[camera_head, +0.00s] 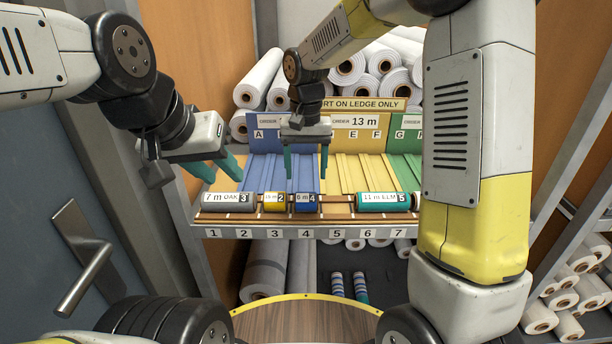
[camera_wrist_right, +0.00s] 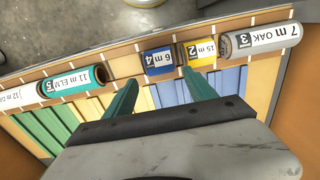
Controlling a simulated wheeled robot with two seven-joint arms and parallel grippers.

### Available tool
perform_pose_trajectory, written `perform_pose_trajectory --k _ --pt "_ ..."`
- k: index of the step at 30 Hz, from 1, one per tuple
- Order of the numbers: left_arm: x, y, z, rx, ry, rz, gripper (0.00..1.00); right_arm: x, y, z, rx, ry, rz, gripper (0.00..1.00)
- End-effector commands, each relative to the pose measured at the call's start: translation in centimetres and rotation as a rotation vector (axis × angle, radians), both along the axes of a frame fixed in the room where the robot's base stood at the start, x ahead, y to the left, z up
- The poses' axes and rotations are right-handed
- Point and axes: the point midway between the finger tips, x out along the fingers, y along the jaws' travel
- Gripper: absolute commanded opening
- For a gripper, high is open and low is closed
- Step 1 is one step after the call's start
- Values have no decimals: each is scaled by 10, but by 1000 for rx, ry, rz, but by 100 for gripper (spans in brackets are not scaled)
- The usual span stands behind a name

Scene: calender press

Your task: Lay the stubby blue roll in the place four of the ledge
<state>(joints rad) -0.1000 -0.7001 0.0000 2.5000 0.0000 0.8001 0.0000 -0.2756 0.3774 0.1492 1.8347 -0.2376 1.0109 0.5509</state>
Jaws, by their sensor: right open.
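The stubby blue roll (camera_head: 306,201), marked 6 m and 4, lies on the ledge (camera_head: 258,233) above the number 4. It also shows in the right wrist view (camera_wrist_right: 158,61). My right gripper (camera_head: 306,176) is open and empty above it; its fingertips (camera_wrist_right: 161,78) are apart, with the blue roll just past the gap between them. My left gripper (camera_head: 222,176) is open and empty, left of the right one and above the left end of the ledge.
A yellow roll (camera_head: 274,200) lies close left of the blue roll, above number 3. A grey OAK roll (camera_head: 226,198) spans 1 and 2. Place 5 is bare. A sloped coloured board (camera_head: 345,174) rises behind.

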Motion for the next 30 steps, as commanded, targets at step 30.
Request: perform_pose_trajectory --k 30 --pt "0 0 0 0 0 0 36 -163 -131 126 165 -442 43 65"
